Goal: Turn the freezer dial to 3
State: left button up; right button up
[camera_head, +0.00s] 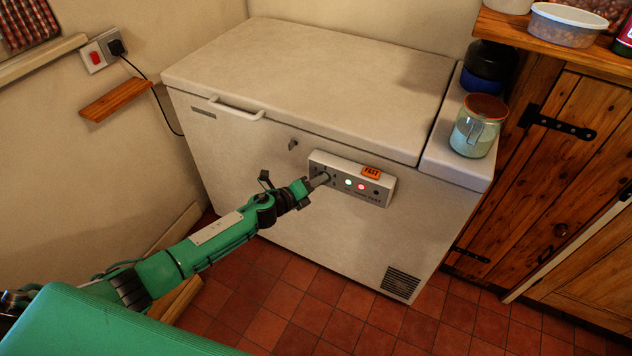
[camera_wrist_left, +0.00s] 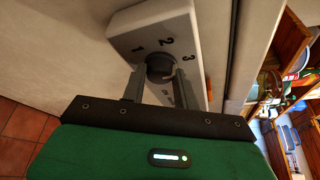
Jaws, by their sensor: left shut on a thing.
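The chest freezer (camera_head: 260,150) stands against the wall with its lid shut. On its front is a pale control panel (camera_head: 380,197) with a green light, a red light and an orange "FAST" label. The dark freezer dial (camera_wrist_left: 160,62) sits on the panel, with the numerals 1, 2 and 3 around it in the left wrist view. My left gripper (camera_head: 317,181) is shut on the dial, one finger on each side. In the head view the fingers mostly hide the dial. I cannot tell which numeral the dial points to. My right gripper is not in view.
A wooden cabinet (camera_head: 560,150) is at the right. A wall socket (camera_head: 103,50) and small wooden ledge (camera_head: 115,100) are at the left. The tiled floor in front is clear.

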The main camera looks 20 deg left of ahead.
pick_arm(q)
jog(key=shift+f, duration=0.1)
jog(key=o, duration=1)
jog(key=shift+s, duration=0.1)
jog(key=shift+b+v, duration=0.55)
jog(key=shift+v, duration=6.3)
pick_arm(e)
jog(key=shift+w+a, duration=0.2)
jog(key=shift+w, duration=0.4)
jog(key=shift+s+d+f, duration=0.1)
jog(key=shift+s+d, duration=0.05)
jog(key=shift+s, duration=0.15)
